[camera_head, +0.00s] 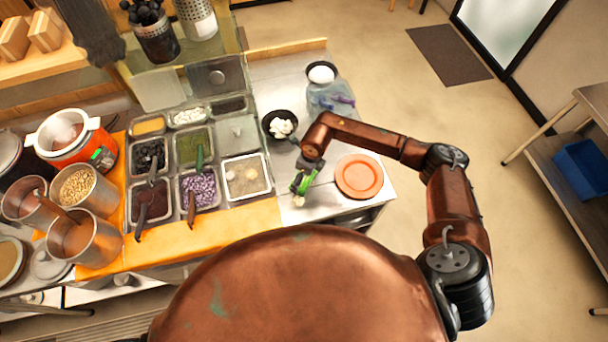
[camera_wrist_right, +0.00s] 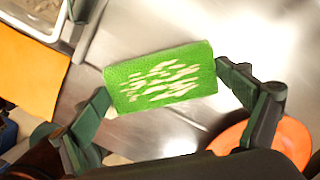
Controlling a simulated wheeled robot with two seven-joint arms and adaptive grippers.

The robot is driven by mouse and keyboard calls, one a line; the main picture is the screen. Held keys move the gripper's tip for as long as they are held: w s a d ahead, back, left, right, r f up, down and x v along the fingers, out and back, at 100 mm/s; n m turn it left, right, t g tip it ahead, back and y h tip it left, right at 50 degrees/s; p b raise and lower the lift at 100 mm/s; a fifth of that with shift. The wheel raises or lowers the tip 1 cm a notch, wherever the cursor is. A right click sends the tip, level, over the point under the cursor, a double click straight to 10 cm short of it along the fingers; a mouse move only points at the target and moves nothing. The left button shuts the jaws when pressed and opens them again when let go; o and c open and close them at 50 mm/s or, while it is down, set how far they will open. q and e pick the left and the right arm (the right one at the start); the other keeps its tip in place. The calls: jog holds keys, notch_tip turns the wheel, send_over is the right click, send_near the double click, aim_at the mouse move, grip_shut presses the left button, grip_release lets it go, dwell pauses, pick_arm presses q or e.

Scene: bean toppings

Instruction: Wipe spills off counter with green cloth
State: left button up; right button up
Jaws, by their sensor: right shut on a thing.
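The green cloth (camera_wrist_right: 165,62) is a flat rectangle with pale streaks on its face, and it sits between the fingers of my right gripper (camera_wrist_right: 160,85). In the head view my right gripper (camera_head: 303,178) is low over the steel counter (camera_head: 322,204), shut on the cloth (camera_head: 308,180). A small pale spot (camera_head: 299,201) shows just below the gripper; whether it is a spill on the counter or part of the cloth, I cannot tell. The counter under the cloth is hidden. My left gripper is not in view.
An orange plate (camera_head: 359,176) lies right of the gripper. A dark bowl (camera_head: 271,136) with white contents and a clear container (camera_head: 323,98) stand behind it. Metal topping trays (camera_head: 245,196) are set to the left, beside an orange board (camera_head: 240,222). Counter around the plate is bare.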

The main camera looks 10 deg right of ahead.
aim_at(315, 185)
jog(key=shift+s+d+f+p, duration=0.1)
jog(key=shift+s+d+p, duration=0.55)
jog(key=shift+s+d, duration=1.15)
notch_tip(315, 185, up, 8)
jog(key=p, duration=0.4)
jog(key=shift+w, duration=0.1)
